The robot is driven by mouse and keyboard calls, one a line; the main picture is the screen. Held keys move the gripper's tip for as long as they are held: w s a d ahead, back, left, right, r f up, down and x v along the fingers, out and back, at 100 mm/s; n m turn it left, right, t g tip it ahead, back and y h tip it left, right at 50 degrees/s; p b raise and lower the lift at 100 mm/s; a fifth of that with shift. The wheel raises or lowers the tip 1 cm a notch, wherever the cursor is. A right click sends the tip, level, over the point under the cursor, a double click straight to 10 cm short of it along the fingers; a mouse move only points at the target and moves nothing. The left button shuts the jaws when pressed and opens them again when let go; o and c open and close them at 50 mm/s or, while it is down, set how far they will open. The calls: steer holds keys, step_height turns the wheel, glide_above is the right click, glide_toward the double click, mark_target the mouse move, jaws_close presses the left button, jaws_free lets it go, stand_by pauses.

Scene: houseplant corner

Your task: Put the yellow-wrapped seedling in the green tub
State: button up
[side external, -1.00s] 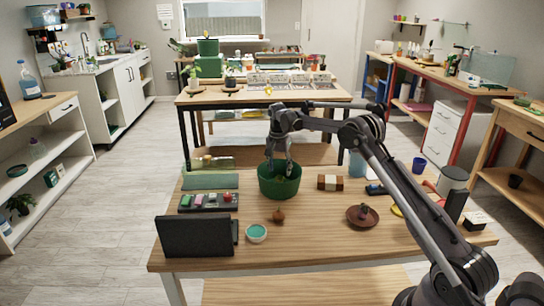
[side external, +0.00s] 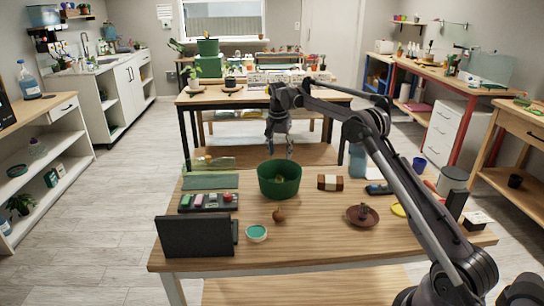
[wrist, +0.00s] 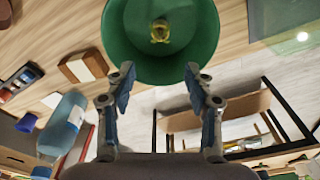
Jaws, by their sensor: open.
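The green tub (side external: 279,187) stands upright on the near wooden table, towards its far edge. The yellow-wrapped seedling (wrist: 160,31) lies inside the tub, on its floor, in the wrist view.
A brown-and-white block (side external: 330,183) lies right of the tub, and a blue bottle (side external: 357,162) stands behind it. A tray of coloured pieces (side external: 208,203) is left. A teal-filled bowl (side external: 256,233) and a brown saucer (side external: 362,216) are nearer the front.

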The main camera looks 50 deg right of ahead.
steer(key=s+a+r+n+t, duration=0.2)
steer(key=s+a+r+n, duration=0.25)
steer(key=a+r, duration=0.3)
steer(key=s+a+r+n+t, duration=0.1)
steer(key=s+a+r+n, duration=0.2)
steer(key=s+a+r, duration=0.4)
steer(key=s+a+f+n+t, duration=0.2)
steer(key=s+a, duration=0.4)
steer(key=s, duration=0.4)
steer(key=s+a+f+n+t+y, duration=0.1)
steer(key=s+a+f+n, duration=0.4)
steer(key=s, duration=0.4)
steer(key=shift+s+a+f+t, duration=0.4)
steer(key=shift+a+f, duration=0.35)
steer(key=shift+a, duration=0.3)
